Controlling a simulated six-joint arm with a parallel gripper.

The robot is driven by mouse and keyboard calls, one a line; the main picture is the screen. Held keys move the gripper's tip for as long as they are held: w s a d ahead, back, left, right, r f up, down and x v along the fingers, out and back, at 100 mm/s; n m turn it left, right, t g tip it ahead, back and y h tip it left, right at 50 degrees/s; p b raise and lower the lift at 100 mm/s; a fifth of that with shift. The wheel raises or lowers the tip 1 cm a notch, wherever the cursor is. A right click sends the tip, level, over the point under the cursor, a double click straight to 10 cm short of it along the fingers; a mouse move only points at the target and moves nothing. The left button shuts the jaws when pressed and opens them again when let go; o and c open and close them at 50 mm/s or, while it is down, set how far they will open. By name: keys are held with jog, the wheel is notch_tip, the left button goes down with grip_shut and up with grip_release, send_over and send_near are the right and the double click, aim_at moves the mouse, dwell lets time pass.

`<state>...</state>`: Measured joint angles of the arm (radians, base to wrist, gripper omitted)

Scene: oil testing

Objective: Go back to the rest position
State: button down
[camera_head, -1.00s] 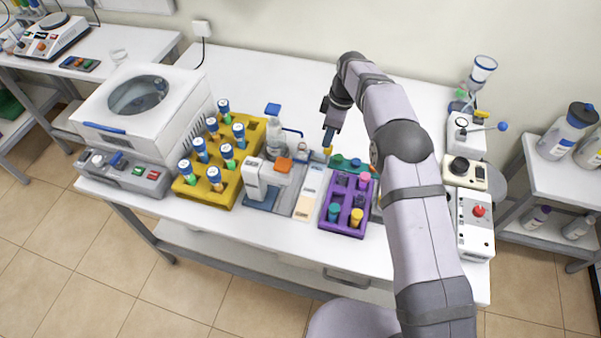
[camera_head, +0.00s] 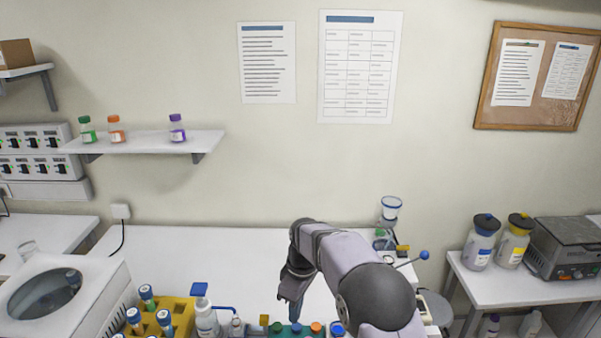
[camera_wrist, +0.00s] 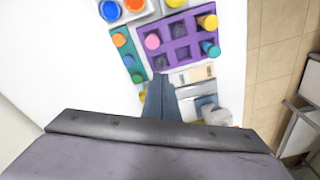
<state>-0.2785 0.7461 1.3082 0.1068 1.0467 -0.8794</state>
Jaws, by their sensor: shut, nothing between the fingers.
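My gripper (camera_head: 295,312) hangs from my bent arm over the white bench, with its fingers pointing down. Its fingers are together and hold nothing. In the head view its tip is close to a green rack (camera_head: 283,330) with coloured caps, cut off by the lower edge. In the wrist view my shut gripper (camera_wrist: 160,82) points toward a purple rack (camera_wrist: 184,56) holding pink, yellow and teal capped items. The green rack (camera_wrist: 126,46) lies just left of the purple rack there. I cannot tell the exact gap between fingertips and racks.
A white bottle with blue top (camera_head: 206,318) and a yellow tube rack (camera_head: 181,309) stand left of my gripper. A centrifuge (camera_head: 88,273) is further left. A device with a clear cup (camera_head: 389,212) stands at right. The bench's back middle (camera_head: 220,250) is clear.

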jog(key=s+d+m, duration=0.4)
jog(key=s+d, duration=0.1)
jog(key=s, duration=0.4)
jog(key=s+d+m+b, duration=0.1)
jog(key=s+d+m, duration=0.3)
jog(key=s, duration=0.5)
jog(key=s+d+f+m+h, duration=0.1)
jog(key=s+d+m, duration=0.3)
jog(key=s+d, duration=0.3)
jog(key=s, duration=0.2)
jog(key=shift+s+d+m+b, duration=0.3)
jog(key=shift+s+d+b, duration=0.05)
jog(key=shift+b, duration=0.05)
